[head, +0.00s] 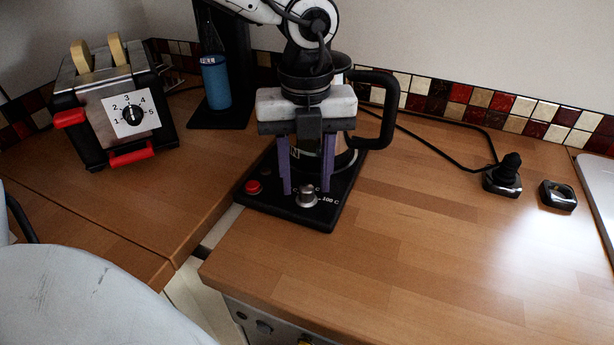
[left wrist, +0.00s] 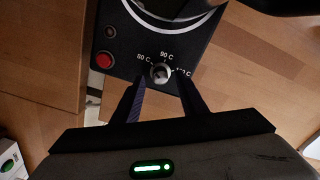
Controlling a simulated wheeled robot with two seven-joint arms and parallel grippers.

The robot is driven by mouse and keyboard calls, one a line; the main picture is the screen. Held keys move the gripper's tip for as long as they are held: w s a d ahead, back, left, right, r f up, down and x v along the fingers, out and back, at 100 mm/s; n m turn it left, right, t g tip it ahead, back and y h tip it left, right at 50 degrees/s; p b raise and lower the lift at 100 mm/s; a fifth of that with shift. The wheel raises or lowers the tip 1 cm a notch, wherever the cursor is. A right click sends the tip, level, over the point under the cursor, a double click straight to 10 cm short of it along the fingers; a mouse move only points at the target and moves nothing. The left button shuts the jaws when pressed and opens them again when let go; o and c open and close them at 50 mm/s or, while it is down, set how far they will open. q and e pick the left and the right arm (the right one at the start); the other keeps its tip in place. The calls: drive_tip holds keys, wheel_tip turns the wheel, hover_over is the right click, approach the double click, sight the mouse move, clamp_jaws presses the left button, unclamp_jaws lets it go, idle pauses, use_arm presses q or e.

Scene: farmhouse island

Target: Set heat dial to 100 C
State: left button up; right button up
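The heat dial (head: 307,196) is a small silver knob on the front of the black kettle base (head: 275,212). It also shows in the left wrist view (left wrist: 160,72), with 80 C, 90 C and a partly hidden 100 C mark around it. I cannot tell which mark it points at. My left gripper (head: 307,190) points down in front of the kettle. Its two purple fingers are apart, one on each side of the dial, and it is open and empty in the left wrist view (left wrist: 160,82). Contact with the dial is not clear. My right gripper is not in view.
The kettle (head: 345,150) with its black handle (head: 388,110) stands behind the gripper. A red button (head: 252,187) is left of the dial. A toaster (head: 110,105) and a blue cylinder (head: 215,82) stand further left. The wooden counter (head: 430,240) is clear at front right.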

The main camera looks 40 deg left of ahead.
use_arm(q)
drive_tip(key=shift+f, duration=0.5)
drive_tip(key=shift+c, duration=0.5)
